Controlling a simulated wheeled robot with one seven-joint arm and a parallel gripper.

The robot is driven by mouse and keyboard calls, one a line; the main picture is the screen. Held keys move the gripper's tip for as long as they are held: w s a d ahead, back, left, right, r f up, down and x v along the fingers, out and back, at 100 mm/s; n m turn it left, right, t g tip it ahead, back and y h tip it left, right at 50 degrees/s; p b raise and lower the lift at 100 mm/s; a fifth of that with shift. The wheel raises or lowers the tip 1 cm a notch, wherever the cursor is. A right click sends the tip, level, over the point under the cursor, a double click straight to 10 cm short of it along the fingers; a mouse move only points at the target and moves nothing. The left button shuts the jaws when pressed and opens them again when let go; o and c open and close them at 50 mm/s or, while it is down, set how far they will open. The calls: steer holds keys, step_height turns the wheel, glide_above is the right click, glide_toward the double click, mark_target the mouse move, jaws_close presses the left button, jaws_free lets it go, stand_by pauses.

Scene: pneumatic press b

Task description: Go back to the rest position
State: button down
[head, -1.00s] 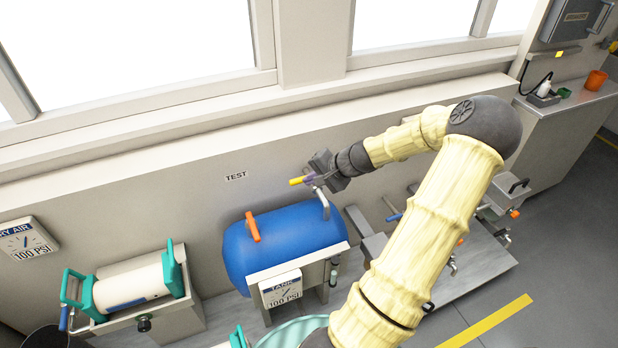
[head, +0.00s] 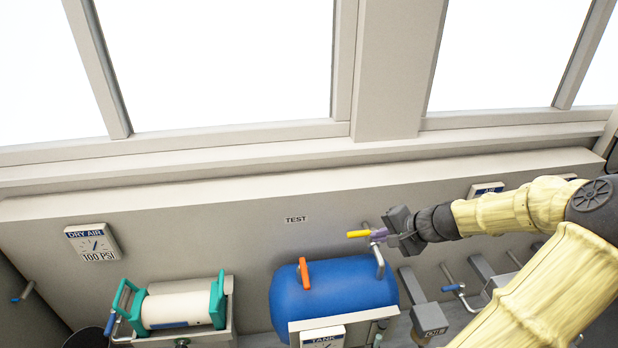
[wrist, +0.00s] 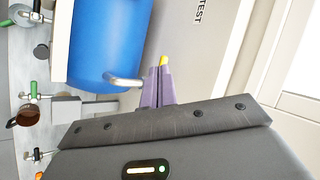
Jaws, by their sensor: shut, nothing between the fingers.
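My gripper (head: 376,235) is at the wall right of the TEST label (head: 296,219), above the right end of the blue tank (head: 325,297). Its purple fingers are shut and close together, and they also show in the wrist view (wrist: 161,82). A yellow handle (head: 357,234) lies right at the fingertips in both views; I cannot tell whether they touch it. The arm comes in from the right of the head view, bent at its dark elbow. A grey bent lever (head: 378,261) on the tank is just below the fingers.
An orange lever (head: 304,273) stands on the tank. A white cylinder with teal handles (head: 169,309) and a DRY AIR gauge (head: 92,243) are on the left. Grey fixtures (head: 429,319) stand right of the tank.

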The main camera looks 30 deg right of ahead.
steer(key=shift+a, duration=0.15)
steer(key=a+f+n+g, duration=0.3)
steer(key=a+n+g, duration=0.25)
steer(key=a, duration=0.95)
steer(key=s+a+r+n+h, duration=0.2)
steer(key=s+a+n, duration=0.15)
steer(key=a, duration=0.35)
steer(key=s+a+r+n+h, duration=0.1)
steer(key=s+a+r+n, duration=0.1)
steer(key=a+n, duration=0.35)
step_height(320, 180, up, 14)
steer(key=p, duration=1.3)
steer(key=shift+s+a+f, duration=0.15)
steer(key=shift+a, duration=0.2)
steer(key=shift+g, duration=0.25)
